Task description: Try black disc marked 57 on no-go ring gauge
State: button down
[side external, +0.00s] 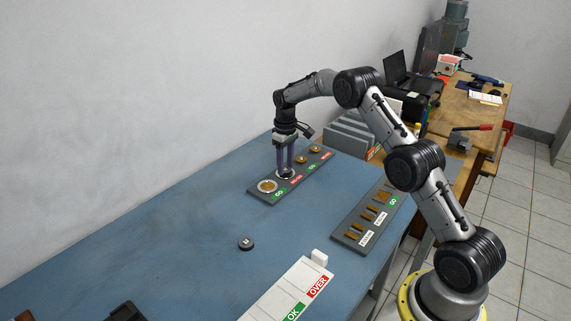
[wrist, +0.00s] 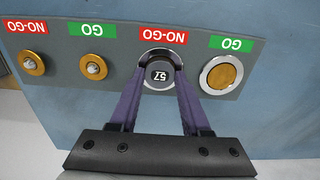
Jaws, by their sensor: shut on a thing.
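The black disc marked 57 (wrist: 159,76) is between the fingertips of my gripper (wrist: 159,84), which is shut on it. The disc is at the no-go ring gauge (wrist: 146,56), a light ring beside a red NO-GO label. I cannot tell whether the disc sits in the ring or just above it. In the side view my gripper (side external: 285,170) points down at the gauge plate (side external: 262,194), and its fingers hide most of the disc and ring. The go ring gauge (wrist: 222,75), with a brass-coloured centre, is beside it under a green GO label.
Two brass plug gauges (side external: 308,155) stand farther along the plate. Another dark disc (side external: 246,243) lies on the blue table. A white OK/OVER tray (side external: 290,290) is at the front, and a second gauge plate (side external: 368,218) is at the right. The table's left side is mostly clear.

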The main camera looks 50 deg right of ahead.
jog(key=shift+f, duration=0.1)
jog(key=shift+c, duration=1.4)
grip_release()
jog(key=c, duration=0.5)
jog(key=shift+r, duration=2.35)
jog(key=o, duration=0.5)
